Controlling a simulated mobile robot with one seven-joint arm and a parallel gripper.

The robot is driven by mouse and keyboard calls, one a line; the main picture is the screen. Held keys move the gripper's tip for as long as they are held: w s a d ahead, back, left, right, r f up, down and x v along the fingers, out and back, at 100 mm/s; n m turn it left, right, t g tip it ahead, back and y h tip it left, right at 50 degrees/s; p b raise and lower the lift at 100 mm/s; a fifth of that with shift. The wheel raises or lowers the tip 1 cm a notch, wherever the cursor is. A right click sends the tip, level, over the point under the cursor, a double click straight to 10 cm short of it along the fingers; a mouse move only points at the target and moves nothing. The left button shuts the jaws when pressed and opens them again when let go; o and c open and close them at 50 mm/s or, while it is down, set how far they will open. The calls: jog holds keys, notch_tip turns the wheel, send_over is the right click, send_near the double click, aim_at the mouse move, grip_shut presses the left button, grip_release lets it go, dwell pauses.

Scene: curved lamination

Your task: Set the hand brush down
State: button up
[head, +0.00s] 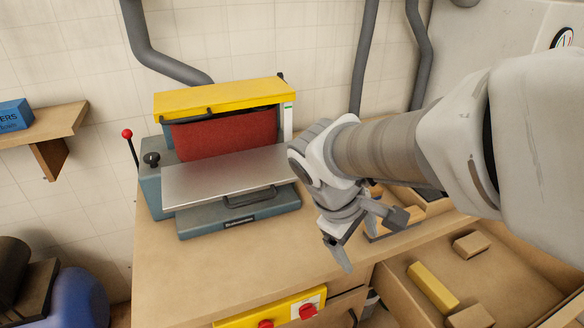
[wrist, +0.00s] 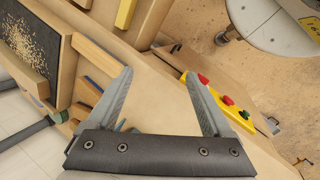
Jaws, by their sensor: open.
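My gripper (head: 372,242) is open over the right part of the workbench, beside a wooden tray. In the wrist view its two fingers (wrist: 160,76) are spread wide with nothing between them, above the bench top. I cannot pick out the hand brush for certain in either view. My arm and gripper hide part of this tray in the head view.
A sander (head: 240,222) with a red belt and metal table stands on the workbench (head: 205,268). A yellow switch panel (head: 284,310) is on the bench front. An open box (head: 395,285) with wooden blocks is at lower right. Bench top between sander and gripper is clear.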

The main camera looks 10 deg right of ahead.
jog(key=s+a+r+m+t+y, duration=0.4)
jog(key=a+r+m, duration=0.2)
jog(key=shift+s+a+r, duration=0.15)
jog(key=shift+a+r, duration=0.1)
jog(key=shift+a, duration=0.1)
notch_tip(320, 180, up, 19)
jog(key=p, duration=1.8)
jog(key=shift+f+p, duration=0.15)
jog(key=shift+p, duration=0.2)
